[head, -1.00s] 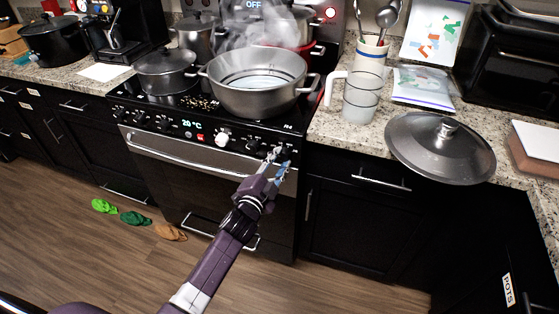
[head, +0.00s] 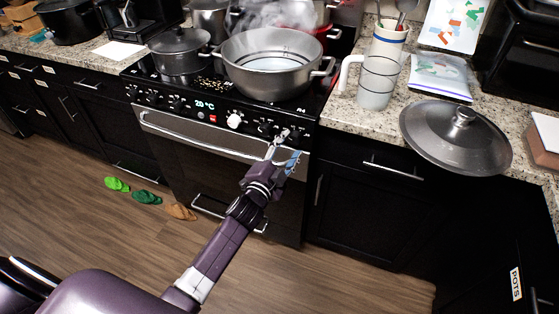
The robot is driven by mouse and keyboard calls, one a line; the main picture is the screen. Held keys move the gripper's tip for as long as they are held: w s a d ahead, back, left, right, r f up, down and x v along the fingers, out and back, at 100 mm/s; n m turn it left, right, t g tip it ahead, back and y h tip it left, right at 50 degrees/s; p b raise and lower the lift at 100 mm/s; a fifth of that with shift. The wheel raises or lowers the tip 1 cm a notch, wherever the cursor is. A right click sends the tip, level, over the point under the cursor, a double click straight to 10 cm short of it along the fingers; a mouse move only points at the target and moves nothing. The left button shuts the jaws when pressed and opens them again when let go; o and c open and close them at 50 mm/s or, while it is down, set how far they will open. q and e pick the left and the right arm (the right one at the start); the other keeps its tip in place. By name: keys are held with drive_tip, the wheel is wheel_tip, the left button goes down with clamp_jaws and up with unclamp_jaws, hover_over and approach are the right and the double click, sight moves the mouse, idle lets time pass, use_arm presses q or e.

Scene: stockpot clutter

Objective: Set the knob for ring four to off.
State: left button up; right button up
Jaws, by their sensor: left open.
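The black stove (head: 220,165) has a front panel with a row of knobs. A label that seems to read R4 sits at the panel's right end. The rightmost black knob (head: 296,136) is below it, partly hidden by my gripper; I cannot read its setting. Another black knob (head: 266,127) is just left of it, and a white knob (head: 235,121) is further left. My left gripper (head: 288,147) is open and empty at the right end of the panel, its fingertips close to the rightmost knob. I cannot tell whether they touch it. My right gripper is not in view.
A large steaming pot (head: 268,70) stands on the front right of the cooktop, with a smaller lidded pot (head: 179,55) to its left. A steel oven handle (head: 200,139) runs below the knobs. A measuring jug (head: 376,82) and a large lid (head: 455,138) are on the right counter.

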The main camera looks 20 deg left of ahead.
use_arm(q)
drive_tip(key=s, duration=1)
drive_tip(key=shift+s+a+r, duration=0.2)
drive_tip(key=shift+a+r, duration=0.1)
drive_tip(key=shift+a, duration=0.1)
drive_tip(key=s+f+n+g, duration=0.25)
drive_tip(key=s+f, duration=0.25)
drive_tip(key=f, duration=0.7)
drive_tip(key=s+f+n+g+y, duration=0.1)
drive_tip(key=s+f+g, duration=0.35)
drive_tip(key=f, duration=0.75)
drive_tip(key=s+f+n+g, duration=0.2)
drive_tip(key=s+f, duration=0.5)
drive_tip(key=f, duration=0.5)
drive_tip(key=s+f+n+g, duration=0.1)
drive_tip(key=s+f, duration=0.4)
drive_tip(key=s, duration=0.5)
drive_tip(key=s+a+f+n+g, duration=0.1)
drive_tip(key=s+f+g, duration=0.3)
drive_tip(key=s, duration=0.6)
drive_tip(key=s+a+f+n+g, duration=0.1)
drive_tip(key=s+f+n+g, duration=0.1)
drive_tip(key=s+f, duration=0.6)
drive_tip(key=s, duration=0.3)
drive_tip(key=shift+a+y, duration=0.2)
drive_tip(key=shift+y, duration=0.1)
drive_tip(key=shift+s, duration=0.1)
